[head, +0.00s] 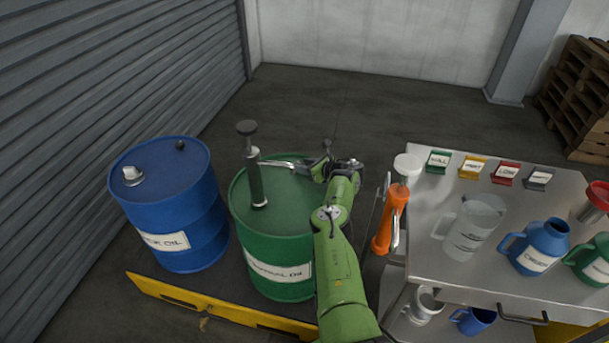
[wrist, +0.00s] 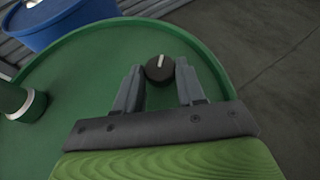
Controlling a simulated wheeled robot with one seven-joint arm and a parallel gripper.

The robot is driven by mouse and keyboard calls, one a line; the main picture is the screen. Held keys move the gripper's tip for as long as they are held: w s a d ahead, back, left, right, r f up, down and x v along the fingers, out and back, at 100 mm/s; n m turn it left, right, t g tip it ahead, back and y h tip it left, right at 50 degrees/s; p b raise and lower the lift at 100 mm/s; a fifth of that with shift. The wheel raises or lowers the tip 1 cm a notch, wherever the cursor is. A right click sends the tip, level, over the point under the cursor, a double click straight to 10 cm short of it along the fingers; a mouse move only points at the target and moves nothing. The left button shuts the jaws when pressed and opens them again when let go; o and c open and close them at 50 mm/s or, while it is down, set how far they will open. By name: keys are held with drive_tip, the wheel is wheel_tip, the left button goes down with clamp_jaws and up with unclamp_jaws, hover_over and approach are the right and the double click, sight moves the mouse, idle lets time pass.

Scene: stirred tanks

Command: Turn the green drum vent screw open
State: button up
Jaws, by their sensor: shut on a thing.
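The green drum (head: 280,225) stands in the middle of the head view, with a hand pump (head: 256,180) upright in its lid. In the wrist view the drum's lid (wrist: 90,65) fills much of the picture. The vent screw (wrist: 159,68) is a round black knob with a white line, near the lid's rim. The line points up and slightly right in the wrist view. My gripper (wrist: 159,82) is shut on the knob, one finger on each side. In the head view my gripper (head: 326,170) is over the lid's far right part and the screw cannot be made out.
A blue drum (head: 165,195) stands to the left. The pump's spout (head: 282,163) reaches right, close to my gripper. A steel cart (head: 445,265) with jugs and an orange hand pump (head: 391,222) stands at the right. A yellow barrier (head: 210,305) lies in front of the drums.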

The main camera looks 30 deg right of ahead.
drive_tip(key=shift+f+n+y+b, duration=0.15)
drive_tip(key=shift+n+y+b, duration=0.4)
drive_tip(key=shift+b, duration=0.85)
drive_tip(key=shift+r, duration=0.25)
drive_tip(key=o, duration=1.1)
drive_tip(key=shift+w, duration=0.1)
drive_tip(key=shift+c, duration=0.2)
drive_tip(key=shift+d, duration=0.1)
drive_tip(key=p+v, duration=0.6)
drive_tip(key=v, duration=0.1)
drive_tip(key=shift+w+r, duration=0.1)
drive_tip(key=shift+s+d, duration=0.15)
drive_tip(key=shift+s, duration=0.15)
